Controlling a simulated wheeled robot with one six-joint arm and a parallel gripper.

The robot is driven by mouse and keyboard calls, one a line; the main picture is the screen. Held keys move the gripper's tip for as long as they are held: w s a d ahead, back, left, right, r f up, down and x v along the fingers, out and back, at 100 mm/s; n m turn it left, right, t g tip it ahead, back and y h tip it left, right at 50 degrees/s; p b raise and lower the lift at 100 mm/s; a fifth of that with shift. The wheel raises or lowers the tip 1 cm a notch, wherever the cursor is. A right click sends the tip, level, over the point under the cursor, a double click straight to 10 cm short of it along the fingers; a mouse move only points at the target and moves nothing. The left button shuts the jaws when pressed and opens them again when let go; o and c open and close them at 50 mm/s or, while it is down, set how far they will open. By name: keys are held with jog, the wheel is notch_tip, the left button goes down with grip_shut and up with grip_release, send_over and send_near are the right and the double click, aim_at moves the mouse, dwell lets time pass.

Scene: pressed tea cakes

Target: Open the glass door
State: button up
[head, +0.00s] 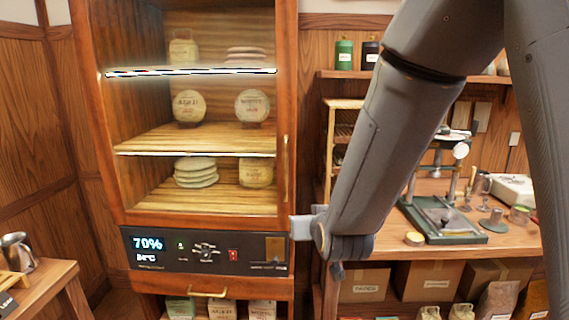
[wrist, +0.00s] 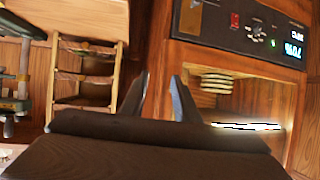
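The tall wooden cabinet has a glass door (head: 221,140) that looks shut, with tea cakes behind the glass. Its thin brass handle (head: 285,160) runs upright along the right edge of the door. My gripper (head: 300,228) is at the cabinet's lower right edge, beside the control panel and below the handle. In the wrist view the picture is upside down, and my gripper (wrist: 160,78) shows two separated fingers with a gap between them and nothing visibly held. The cabinet's wooden edge lies beyond the gap. I cannot make out the handle in the wrist view.
A control panel (head: 205,252) reading 70% sits below the door, above a drawer with a brass pull (head: 208,293). To the right, a workbench (head: 515,236) carries a green press (head: 440,220). A small wooden rack (wrist: 85,75) stands beside the cabinet. A side table (head: 50,285) is at left.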

aim_at(286, 171)
jog(key=w+a+r+t+p, duration=0.2)
jog(key=a+r+t, duration=0.3)
jog(key=r, duration=0.5)
jog(key=shift+y, duration=0.4)
jog(key=shift+w+a+p, duration=0.2)
jog(key=shift+w+p, duration=0.25)
jog(key=shift+w, duration=1.4)
jog(key=shift+w+a+p, duration=0.2)
jog(key=shift+w+p, duration=0.25)
jog(key=shift+w, duration=1.35)
grip_shut()
